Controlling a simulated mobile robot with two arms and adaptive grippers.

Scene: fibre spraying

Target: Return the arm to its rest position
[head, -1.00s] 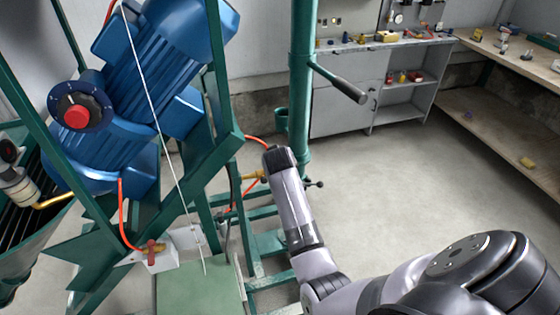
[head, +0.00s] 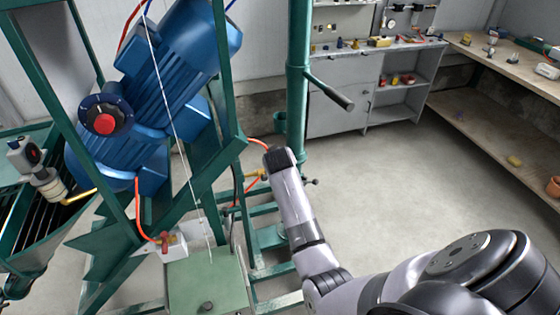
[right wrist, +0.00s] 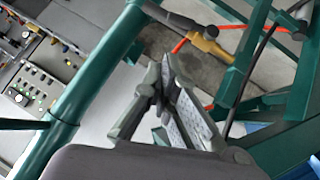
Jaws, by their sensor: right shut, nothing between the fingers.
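My right arm (head: 300,225) reaches from the lower right of the head view towards the green machine frame. Its dark far end is beside the green post, and the fingers cannot be made out there. In the right wrist view my right gripper (right wrist: 168,82) is shut and empty. Behind its fingers are a brass valve (right wrist: 208,43) and an orange hose (right wrist: 180,46), with no clear contact. My left gripper is not in view.
A green post (head: 299,90) with a lever (head: 330,93) stands behind the arm's end. A blue motor (head: 175,85) sits in the green frame at left. A wooden workbench (head: 510,65) and grey cabinet (head: 343,95) stand at the back. Open floor (head: 420,185) lies at right.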

